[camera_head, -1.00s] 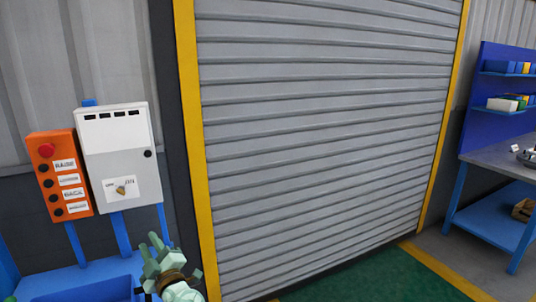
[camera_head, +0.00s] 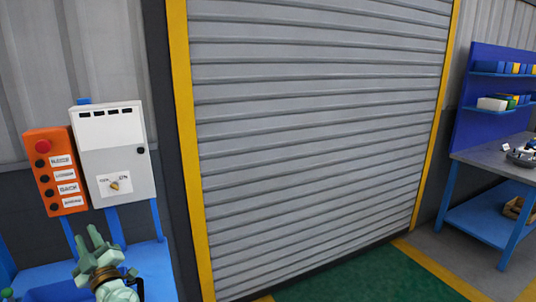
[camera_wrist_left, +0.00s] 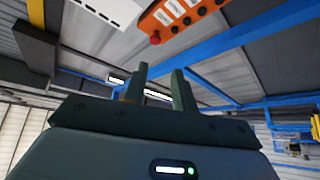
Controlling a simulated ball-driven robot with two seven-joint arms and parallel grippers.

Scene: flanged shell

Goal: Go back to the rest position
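My left gripper (camera_head: 97,245) shows at the lower left of the head view, pale green, below the white control box. Its two fingers stand apart with nothing between them. In the left wrist view the same fingers (camera_wrist_left: 160,85) are apart and empty, with part of the orange button panel (camera_wrist_left: 180,15) beyond them. My right gripper is not in view.
An orange button panel (camera_head: 56,172) and a white box (camera_head: 115,155) with a knob stand on blue posts at the left. A grey roller door (camera_head: 315,130) with yellow edges fills the middle. A workbench (camera_head: 495,160) stands at the right. Green floor (camera_head: 370,275) lies clear before the door.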

